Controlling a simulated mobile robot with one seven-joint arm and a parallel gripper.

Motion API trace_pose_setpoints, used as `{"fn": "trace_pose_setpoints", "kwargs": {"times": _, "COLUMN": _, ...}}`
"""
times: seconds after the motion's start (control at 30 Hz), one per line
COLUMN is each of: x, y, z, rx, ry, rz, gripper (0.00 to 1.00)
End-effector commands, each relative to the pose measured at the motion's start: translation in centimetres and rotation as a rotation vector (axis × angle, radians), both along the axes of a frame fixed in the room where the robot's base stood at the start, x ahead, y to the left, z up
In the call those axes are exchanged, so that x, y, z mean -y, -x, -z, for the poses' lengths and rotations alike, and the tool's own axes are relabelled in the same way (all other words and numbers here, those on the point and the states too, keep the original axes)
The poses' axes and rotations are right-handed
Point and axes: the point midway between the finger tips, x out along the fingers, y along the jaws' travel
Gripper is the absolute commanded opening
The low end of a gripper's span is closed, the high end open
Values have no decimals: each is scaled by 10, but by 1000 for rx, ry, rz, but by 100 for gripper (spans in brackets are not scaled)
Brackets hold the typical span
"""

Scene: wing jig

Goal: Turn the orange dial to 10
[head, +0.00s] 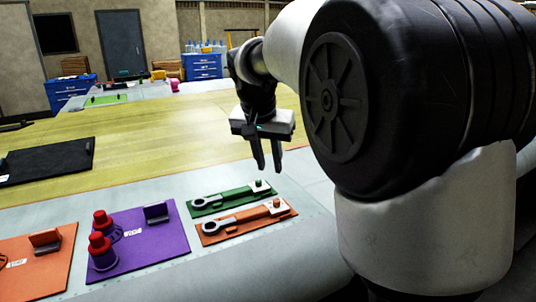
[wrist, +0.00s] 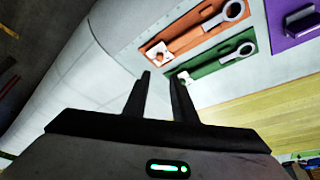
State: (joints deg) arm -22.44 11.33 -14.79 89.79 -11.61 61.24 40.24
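My gripper (head: 268,168) hangs above and behind the boards, fingers pointing down, open with a narrow gap and empty. In the wrist view, its fingers (wrist: 159,76) are apart.
A similar green board (head: 232,206) with its own tool lies just behind. A purple board (head: 160,243) with red-topped cylinders (head: 101,242) and another orange board (head: 55,285) lie left. A black mat (head: 45,162) lies farther back. The wooden tabletop behind is mostly clear.

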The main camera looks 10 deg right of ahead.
Motion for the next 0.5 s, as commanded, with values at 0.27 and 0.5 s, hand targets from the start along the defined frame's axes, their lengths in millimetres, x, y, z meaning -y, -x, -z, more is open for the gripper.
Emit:
{"fn": "trace_pose_setpoints", "kwargs": {"times": 0.27, "x": -4, "y": 7, "z": -20, "rx": 0, "ry": 1, "rz": 0, "gripper": 25}}
{"fn": "trace_pose_setpoints", "kwargs": {"times": 0.5, "x": -4, "y": 8, "z": -20, "rx": 0, "ry": 1, "rz": 0, "gripper": 25}}
